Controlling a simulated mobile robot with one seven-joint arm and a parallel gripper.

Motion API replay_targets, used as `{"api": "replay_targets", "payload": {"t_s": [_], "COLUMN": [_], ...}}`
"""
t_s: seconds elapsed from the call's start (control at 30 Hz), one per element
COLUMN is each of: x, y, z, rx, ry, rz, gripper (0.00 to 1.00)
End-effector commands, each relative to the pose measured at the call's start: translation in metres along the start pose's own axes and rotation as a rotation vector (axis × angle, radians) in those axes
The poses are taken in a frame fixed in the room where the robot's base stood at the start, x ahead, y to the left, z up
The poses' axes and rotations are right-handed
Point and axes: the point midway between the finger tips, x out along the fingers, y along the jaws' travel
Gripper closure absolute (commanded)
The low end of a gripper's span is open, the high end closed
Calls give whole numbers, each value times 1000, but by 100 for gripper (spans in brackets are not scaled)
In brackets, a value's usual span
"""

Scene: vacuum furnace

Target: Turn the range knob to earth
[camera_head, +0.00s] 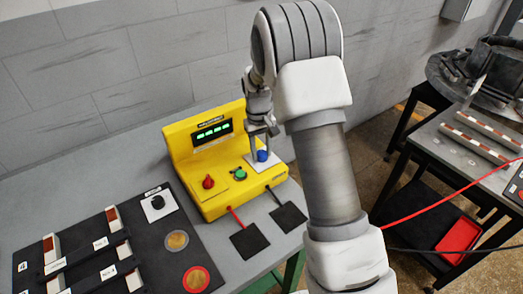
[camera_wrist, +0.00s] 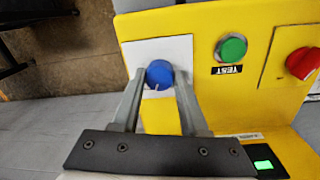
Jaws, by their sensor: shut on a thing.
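The yellow tester (camera_head: 205,150) stands on the grey table with a lit green display. A blue knob (camera_head: 263,156), which appears to be the range knob, sits on a white plate at the tester's right end. In the wrist view the blue knob (camera_wrist: 159,72) shows a small pale mark on its lower edge, toward the gripper. My gripper (camera_head: 261,153) reaches down to it from above. In the wrist view my gripper (camera_wrist: 160,76) has one finger on each side of the knob and is shut on it. The plate's markings are not readable, and the fingers partly cover the plate.
A green test button (camera_wrist: 231,47) and a red knob (camera_wrist: 303,63) are beside the blue knob on the tester. Red and black leads run to two dark pads (camera_head: 250,241) in front. A black board (camera_head: 130,225) with fuses and another knob lies left.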

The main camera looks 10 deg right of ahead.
Motion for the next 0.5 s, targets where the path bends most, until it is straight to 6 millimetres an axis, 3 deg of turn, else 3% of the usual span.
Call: {"api": "replay_targets", "payload": {"t_s": [0.5], "x": [0], "y": [0], "z": [-1], "rx": [197], "ry": [-9], "rz": [1], "gripper": [100]}}
